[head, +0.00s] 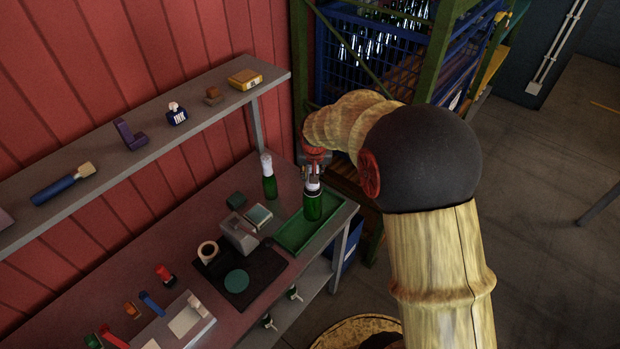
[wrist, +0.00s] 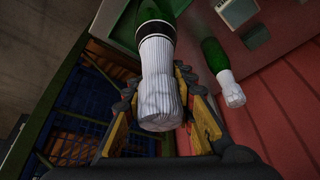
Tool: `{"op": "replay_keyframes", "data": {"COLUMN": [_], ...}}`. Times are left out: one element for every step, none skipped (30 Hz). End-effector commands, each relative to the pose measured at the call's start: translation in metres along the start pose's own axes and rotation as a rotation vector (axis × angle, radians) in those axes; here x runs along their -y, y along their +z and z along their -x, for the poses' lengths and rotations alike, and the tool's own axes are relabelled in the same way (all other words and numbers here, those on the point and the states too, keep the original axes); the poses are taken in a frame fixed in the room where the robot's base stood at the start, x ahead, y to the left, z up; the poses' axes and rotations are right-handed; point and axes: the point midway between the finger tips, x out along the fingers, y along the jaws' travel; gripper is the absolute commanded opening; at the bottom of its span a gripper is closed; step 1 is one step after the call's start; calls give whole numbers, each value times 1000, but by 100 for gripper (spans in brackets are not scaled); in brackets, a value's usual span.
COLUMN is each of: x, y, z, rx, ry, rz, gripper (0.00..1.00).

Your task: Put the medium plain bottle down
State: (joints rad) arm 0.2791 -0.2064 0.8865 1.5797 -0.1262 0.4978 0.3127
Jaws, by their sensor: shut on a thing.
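The medium plain bottle (head: 313,206), as I take it, is green with a white ribbed neck and a dark band. It stands upright over the green tray (head: 289,246) at the right end of the bench; I cannot tell whether its base touches the tray. My gripper (head: 314,172) is shut on its neck from above. In the wrist view, the white neck of this bottle (wrist: 158,85) lies between the fingers of my gripper (wrist: 162,95). A second green bottle (head: 269,183) with a white top stands on the bench, left of the tray; it also shows in the wrist view (wrist: 217,67).
A grey device (head: 239,234), a black mat (head: 215,273) with a tape roll (head: 207,252), and several small tools lie left of the tray. A shelf (head: 150,140) runs along the red wall. A blue crate (head: 362,57) of bottles stands in a rack behind.

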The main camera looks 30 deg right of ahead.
Motion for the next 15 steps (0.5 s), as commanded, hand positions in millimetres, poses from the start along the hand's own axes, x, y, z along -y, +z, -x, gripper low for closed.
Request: {"op": "replay_keyframes", "data": {"x": [1, 2, 2, 3, 3, 5, 6, 6, 5, 5, 5, 5, 5, 5, 5], "y": [-3, -4, -4, -4, -4, -4, -4, -3, -1, 1, 3, 4, 5, 6, 6], "z": [1, 0, -2, -4, -6, -10, -13, -17, -22, -25, -29, -34, -36, -38, -40], "rx": [-6, -6, -5, -4, -3, -2, -2, -1, -2, -2, -1, -2, -3, -4, -4], "ry": [-1, -1, -1, -1, -1, -1, -1, -1, -1, -1, -1, -1, -1, -1, -1], "rz": [0, 0, 0, 0, 0, 0, 1, 0, 0, 0, 0, 0, 0, 0, 0], "gripper": [0, 0, 0, 0, 0, 0, 0, 0, 0, 0, 0, 0, 0, 0, 0]}}
